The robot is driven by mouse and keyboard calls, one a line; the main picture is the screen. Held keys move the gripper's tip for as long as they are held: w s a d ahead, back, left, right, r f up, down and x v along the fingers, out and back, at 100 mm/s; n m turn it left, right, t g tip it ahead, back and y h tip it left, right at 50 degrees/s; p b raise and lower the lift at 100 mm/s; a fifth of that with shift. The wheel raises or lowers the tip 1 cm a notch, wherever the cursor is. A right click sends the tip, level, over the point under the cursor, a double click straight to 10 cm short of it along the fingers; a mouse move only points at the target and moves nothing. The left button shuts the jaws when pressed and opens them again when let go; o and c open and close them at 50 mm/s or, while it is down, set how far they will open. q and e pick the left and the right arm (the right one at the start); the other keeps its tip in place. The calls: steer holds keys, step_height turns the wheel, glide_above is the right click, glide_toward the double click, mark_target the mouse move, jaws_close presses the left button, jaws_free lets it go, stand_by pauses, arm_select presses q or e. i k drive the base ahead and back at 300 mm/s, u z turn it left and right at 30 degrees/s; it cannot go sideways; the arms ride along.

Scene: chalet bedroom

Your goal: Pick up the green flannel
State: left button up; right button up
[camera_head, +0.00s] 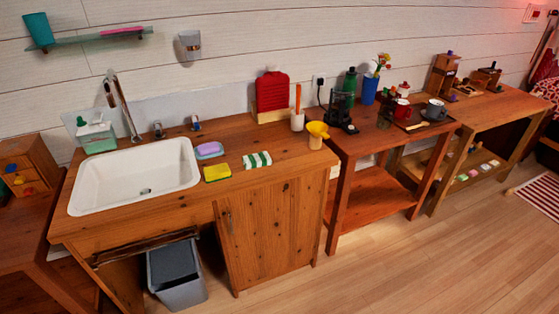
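A small folded cloth with green and white stripes (257,160) lies flat on the wooden washstand top, near its front edge and right of the sink; it is the only thing here that looks like a green flannel. A yellow sponge (217,172) lies just left of it. Neither of my grippers shows in this view.
The washstand (270,208) holds a white sink (136,177), a soap dish (208,150), a white cup (297,121) and a yellow funnel-shaped thing (317,131). A grey bin (176,273) stands below. The wooden floor (400,270) in front is clear.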

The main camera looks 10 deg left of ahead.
mark_target(262, 159)
steer(key=z, duration=0.9)
steer(key=i, duration=3.05)
steer(key=u, duration=3)
